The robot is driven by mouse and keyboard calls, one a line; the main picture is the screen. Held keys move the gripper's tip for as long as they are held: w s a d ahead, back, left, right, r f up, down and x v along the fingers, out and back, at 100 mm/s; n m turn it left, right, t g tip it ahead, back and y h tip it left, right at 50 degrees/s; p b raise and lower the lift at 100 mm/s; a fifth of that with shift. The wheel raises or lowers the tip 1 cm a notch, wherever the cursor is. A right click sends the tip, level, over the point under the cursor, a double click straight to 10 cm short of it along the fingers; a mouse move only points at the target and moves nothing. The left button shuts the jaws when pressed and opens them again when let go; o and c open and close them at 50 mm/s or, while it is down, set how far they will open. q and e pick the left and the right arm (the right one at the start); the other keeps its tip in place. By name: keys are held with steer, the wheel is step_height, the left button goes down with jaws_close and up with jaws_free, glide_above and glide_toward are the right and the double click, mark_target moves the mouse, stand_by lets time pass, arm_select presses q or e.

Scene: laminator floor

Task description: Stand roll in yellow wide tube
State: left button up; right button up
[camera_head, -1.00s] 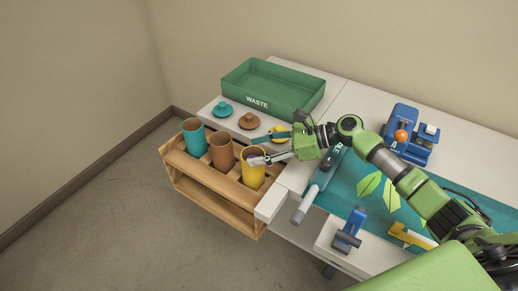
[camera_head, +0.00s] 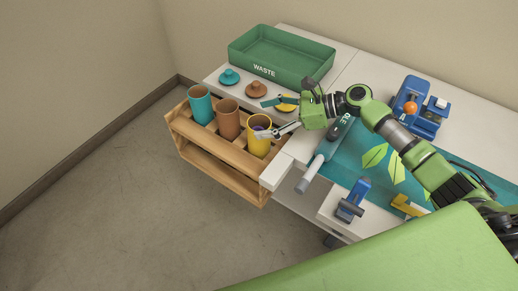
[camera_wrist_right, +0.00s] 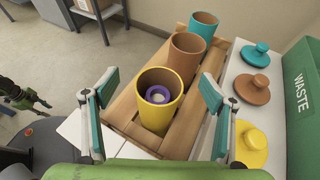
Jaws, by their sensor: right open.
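The roll (camera_wrist_right: 158,94), a purple ring with a pale core, is inside the yellow wide tube (camera_wrist_right: 157,119), end up below the rim. The tube stands in the wooden rack; in the head view the yellow tube (camera_head: 259,147) shows a bit of purple at its mouth. My right gripper (camera_head: 266,118) is open at the tube, its fingers apart on either side of it in the right wrist view (camera_wrist_right: 158,104). Nothing is between the fingertips but the view of the tube. A green and dark gripper-like part of my left arm (camera_wrist_right: 24,94) shows small at the left; its jaws are unclear.
The wooden rack (camera_head: 222,155) also holds a teal tube (camera_head: 200,107) and a brown tube (camera_head: 228,122). Teal (camera_head: 229,76), brown (camera_head: 256,89) and yellow (camera_head: 286,103) lids lie beside it. A green WASTE tray (camera_head: 282,57) stands behind. A blue device (camera_head: 420,108) is farther right.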

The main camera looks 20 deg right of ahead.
steer(key=shift+p+v, duration=1.3)
steer(key=shift+v, duration=1.2)
